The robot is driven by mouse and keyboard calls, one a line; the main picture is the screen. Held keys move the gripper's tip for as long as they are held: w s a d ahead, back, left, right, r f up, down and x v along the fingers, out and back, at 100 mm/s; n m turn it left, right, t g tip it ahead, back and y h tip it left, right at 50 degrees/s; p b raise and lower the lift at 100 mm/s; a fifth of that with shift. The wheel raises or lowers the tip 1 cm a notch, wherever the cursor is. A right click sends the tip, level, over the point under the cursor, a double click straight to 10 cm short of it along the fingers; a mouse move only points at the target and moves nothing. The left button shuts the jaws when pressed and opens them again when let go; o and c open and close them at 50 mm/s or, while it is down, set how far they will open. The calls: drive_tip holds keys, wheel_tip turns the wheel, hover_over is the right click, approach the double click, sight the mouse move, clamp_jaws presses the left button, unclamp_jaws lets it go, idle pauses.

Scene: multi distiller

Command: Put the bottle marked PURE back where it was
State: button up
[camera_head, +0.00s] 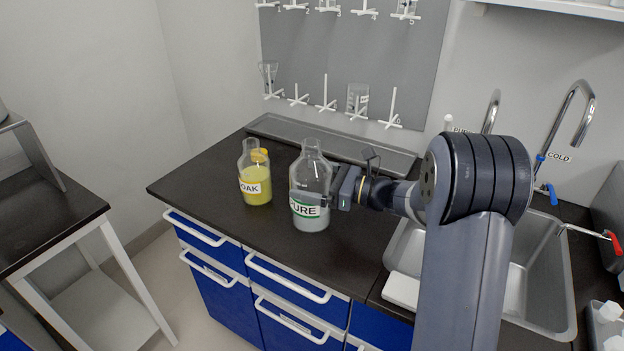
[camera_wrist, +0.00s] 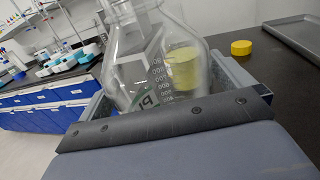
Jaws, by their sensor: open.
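The bottle marked PURE (camera_head: 311,178) is clear glass with a green-edged label and stands upright on the dark counter. My gripper (camera_head: 322,199) is at its label height, coming from the right. In the wrist view the PURE bottle (camera_wrist: 138,62) stands between the two fingers of my open gripper (camera_wrist: 172,92). Whether either finger touches the glass I cannot tell. The bottle marked OAK (camera_head: 257,190), with yellow liquid, stands to the left, and its yellow shows through the glass in the wrist view.
A yellow cap (camera_wrist: 241,47) lies on the counter, close to the OAK bottle. A grey tray (camera_head: 385,155) runs along the back below a pegboard (camera_head: 350,60) with glassware. A sink (camera_head: 530,275) is at the right. The counter's front edge (camera_head: 250,245) is near both bottles.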

drive_tip(key=v, duration=1.2)
